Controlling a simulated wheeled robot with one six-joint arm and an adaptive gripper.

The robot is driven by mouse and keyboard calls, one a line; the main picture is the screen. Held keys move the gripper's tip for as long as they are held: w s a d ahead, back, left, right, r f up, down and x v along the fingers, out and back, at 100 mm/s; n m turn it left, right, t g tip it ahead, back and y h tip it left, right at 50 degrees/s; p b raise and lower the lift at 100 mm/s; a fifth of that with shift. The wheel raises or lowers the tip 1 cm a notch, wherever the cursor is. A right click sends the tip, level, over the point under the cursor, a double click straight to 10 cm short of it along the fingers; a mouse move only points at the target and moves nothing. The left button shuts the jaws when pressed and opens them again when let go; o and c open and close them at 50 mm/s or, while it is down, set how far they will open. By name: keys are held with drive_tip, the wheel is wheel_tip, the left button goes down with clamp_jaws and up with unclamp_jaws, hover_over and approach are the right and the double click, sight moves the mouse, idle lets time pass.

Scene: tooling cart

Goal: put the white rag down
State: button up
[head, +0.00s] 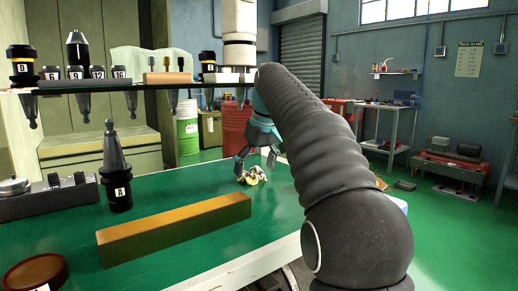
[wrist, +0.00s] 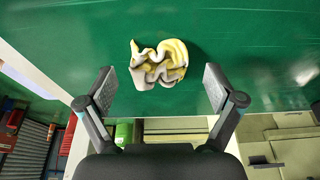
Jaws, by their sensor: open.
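The rag (head: 254,177) lies crumpled on the green top of the cart (head: 180,258), towards its far side. It looks white with yellow parts. In the wrist view the rag (wrist: 158,63) sits ahead of the fingertips, roughly centred between them. My gripper (head: 256,160) is just above and around the rag in the head view, with its fingers spread. In the wrist view my gripper (wrist: 160,88) is wide open, and neither finger touches the rag. My arm hides part of the cart top to the right.
A long orange-brown bar (head: 175,229) lies on the cart in front of the rag. A black tool holder marked A (head: 117,180) stands at left, below a raised shelf (head: 130,86) with more holders. A round brown dish (head: 36,273) is at the near left corner. Green surface around the rag is clear.

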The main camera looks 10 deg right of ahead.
drive_tip(key=p+v, duration=0.1)
drive_tip(key=v, duration=1)
drive_tip(key=shift+r+p, duration=0.2)
drive_tip(key=shift+p, duration=0.1)
drive_tip(key=shift+d, duration=0.1)
